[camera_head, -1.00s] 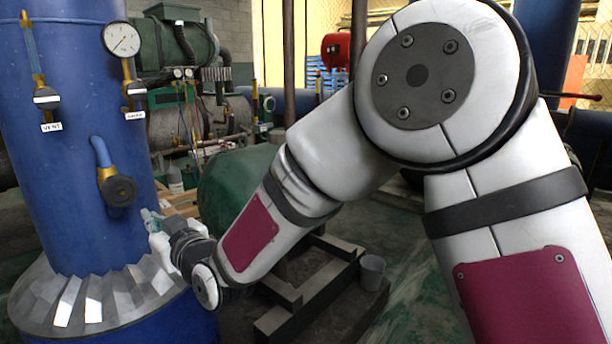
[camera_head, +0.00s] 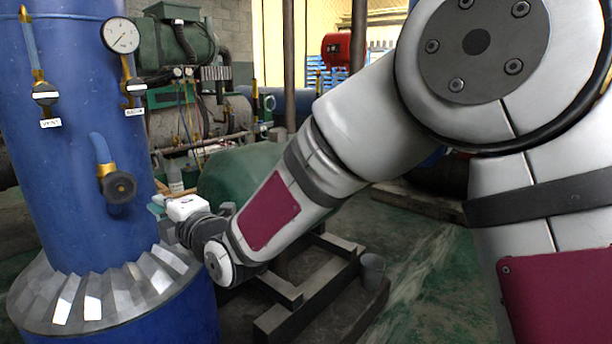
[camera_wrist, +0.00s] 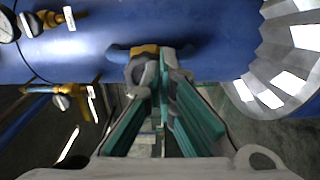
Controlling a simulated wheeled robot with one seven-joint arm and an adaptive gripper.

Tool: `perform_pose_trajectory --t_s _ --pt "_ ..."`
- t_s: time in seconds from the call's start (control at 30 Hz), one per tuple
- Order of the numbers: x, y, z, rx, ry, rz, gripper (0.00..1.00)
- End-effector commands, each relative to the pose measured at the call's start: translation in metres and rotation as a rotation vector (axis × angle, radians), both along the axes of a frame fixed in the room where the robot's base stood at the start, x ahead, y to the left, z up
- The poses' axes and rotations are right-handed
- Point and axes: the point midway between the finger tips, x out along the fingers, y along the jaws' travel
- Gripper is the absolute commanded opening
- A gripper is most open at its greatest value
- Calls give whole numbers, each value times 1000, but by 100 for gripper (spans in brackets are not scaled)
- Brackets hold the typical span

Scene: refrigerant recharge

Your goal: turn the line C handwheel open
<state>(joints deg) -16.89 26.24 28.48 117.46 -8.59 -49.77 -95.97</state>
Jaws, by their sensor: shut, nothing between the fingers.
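A dark round handwheel (camera_head: 118,187) sits on a brass valve at the end of a blue pipe stub on the blue column. I see no line C label on it. In the wrist view the handwheel (camera_wrist: 138,70) is partly hidden behind the fingertips, below the brass fitting (camera_wrist: 145,51). My gripper (camera_head: 156,206) is to the right of and slightly below the handwheel in the head view. In the wrist view my gripper (camera_wrist: 164,76) has its teal-padded fingers together at the tips, with nothing between them. Whether they touch the wheel I cannot tell.
The blue column (camera_head: 70,150) has a grey faceted collar (camera_head: 100,290) below. Above are a VENT valve (camera_head: 45,93), a gauge (camera_head: 121,36) and a second labelled valve (camera_head: 133,88). Another brass valve (camera_wrist: 62,90) shows left in the wrist view. A green tank (camera_head: 240,180) stands behind my arm.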

Motion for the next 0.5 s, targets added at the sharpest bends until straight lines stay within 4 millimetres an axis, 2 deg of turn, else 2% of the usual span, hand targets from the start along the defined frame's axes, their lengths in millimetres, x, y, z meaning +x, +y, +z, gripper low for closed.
perform_pose_trajectory --t_s 0.17,0.5 --pt "7 7 1 -10 -10 0 0" --pt "32 39 -1 -8 -12 1 0"
